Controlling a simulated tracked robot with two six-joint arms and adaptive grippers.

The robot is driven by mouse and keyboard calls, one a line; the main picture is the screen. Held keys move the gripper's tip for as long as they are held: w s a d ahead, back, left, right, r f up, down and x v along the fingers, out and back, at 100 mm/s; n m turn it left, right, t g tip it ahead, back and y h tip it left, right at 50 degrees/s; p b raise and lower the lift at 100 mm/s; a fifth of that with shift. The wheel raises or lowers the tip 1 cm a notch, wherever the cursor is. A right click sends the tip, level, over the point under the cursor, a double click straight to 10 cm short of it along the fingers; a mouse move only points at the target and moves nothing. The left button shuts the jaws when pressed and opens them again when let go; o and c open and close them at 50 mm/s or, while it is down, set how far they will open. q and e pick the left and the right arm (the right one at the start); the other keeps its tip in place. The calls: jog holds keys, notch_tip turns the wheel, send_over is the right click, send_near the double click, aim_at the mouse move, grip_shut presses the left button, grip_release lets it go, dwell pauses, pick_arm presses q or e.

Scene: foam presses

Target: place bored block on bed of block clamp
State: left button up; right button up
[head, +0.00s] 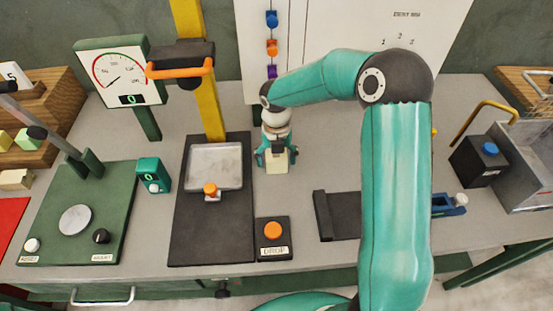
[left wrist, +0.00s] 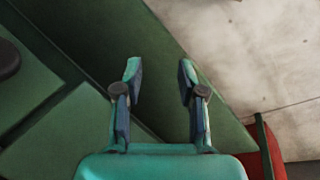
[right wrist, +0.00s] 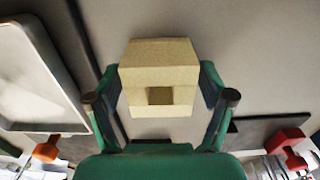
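The bored block (right wrist: 158,65) is a cream block with a square hole in its near face. My right gripper (right wrist: 160,95) is shut on it, a finger on each side. In the head view the right gripper (head: 277,150) points down, with the block (head: 277,163) between its fingers, right of the drop tester. A dark plate with a raised left edge (head: 335,215), apparently the block clamp, lies to the right; my right arm hides its middle. A blue part with a pale knob (head: 450,204) shows beyond the arm. My left gripper (left wrist: 160,85) is open and empty.
The drop tester (head: 212,200) with its pan and yellow column stands left of the block. A DROP button box (head: 273,240) sits at the front. A green dial press (head: 75,215) is further left. A metal bin (head: 525,165) stands far right. Grey bench lies clear between block and dark plate.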

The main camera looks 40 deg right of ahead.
jog(key=c, duration=0.9)
jog(key=shift+o, duration=0.2)
jog(key=shift+r, duration=0.1)
